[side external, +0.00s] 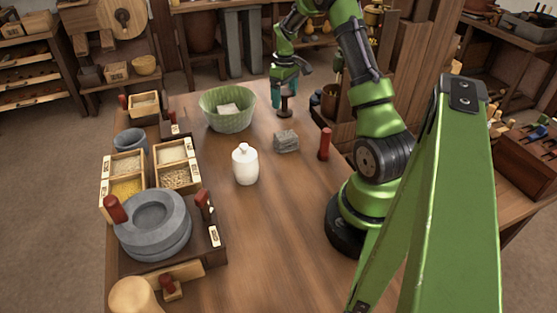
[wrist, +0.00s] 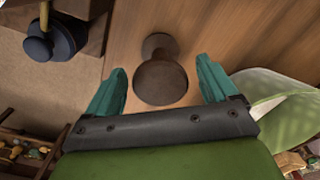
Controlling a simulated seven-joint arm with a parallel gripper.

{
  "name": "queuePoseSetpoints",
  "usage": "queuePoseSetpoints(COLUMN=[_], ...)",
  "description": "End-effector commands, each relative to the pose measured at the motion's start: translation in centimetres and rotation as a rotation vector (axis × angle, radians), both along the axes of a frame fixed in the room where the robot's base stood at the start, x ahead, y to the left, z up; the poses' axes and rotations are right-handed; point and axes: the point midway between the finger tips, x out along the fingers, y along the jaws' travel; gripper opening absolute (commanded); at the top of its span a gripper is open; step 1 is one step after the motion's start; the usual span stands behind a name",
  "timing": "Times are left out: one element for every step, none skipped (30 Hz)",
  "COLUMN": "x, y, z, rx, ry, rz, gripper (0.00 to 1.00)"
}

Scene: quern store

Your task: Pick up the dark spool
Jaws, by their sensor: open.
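The dark spool (side external: 286,108) stands upright on the wooden table near its far edge, below my gripper (side external: 286,82). In the wrist view the spool (wrist: 160,80) is a brown shape with two round ends and a narrower middle, seen from above. My gripper (wrist: 160,88) has two teal fingers, spread apart. The nearer round end of the spool lies between the fingertips in that view, with a gap on each side. I cannot tell how far the fingers are above or around it.
A green bowl (side external: 212,118) with a pale block in it stands left of the spool. A grey stone block (side external: 286,141), a red cylinder (side external: 325,144) and a white lidded jar (side external: 245,166) stand nearer. A stone quern (side external: 152,243) and grain boxes line the left edge.

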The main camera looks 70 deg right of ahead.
Motion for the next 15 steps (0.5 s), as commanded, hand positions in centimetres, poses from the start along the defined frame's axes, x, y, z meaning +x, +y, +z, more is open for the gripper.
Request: queuePoseSetpoints(x=[-0.2, -0.3, -0.4, -0.3, -0.3, -0.3, -0.3, -0.3, -0.3, -0.3, -0.3, -0.3, -0.3, -0.3, -0.3], y=[0.1, 0.1, 0.2, 0.2, 0.2, 0.1, 0.1, 0.1, 0.1, 0.1, 0.1, 0.1, 0.1, 0.1, 0.1], z=[-1.0, -1.5, -2.1, -2.5, -2.9, -3.3, -3.6, -3.8, -3.9, -4.0, -4.0, -4.0, -4.0, -4.0, -4.0], rx=[0.005, 0.004, 0.004, 0.004, 0.004, 0.003, 0.003, 0.002, 0.001, 0.001, 0.001, 0.001, 0.001, 0.001, 0.001], ry=[0.003, 0.003, 0.003, 0.004, 0.004, 0.003, 0.003, 0.002, 0.002, 0.001, 0.001, 0.001, 0.001, 0.001, 0.001], rz=[-0.001, 0.000, 0.000, -0.001, -0.001, -0.001, -0.001, -0.002, -0.001, -0.001, -0.001, -0.001, -0.001, -0.001, -0.001], gripper=[0.87, 0.87, 0.87, 0.87, 0.87, 0.87, 0.87, 0.87, 0.87, 0.87, 0.87, 0.87, 0.87, 0.87, 0.87])
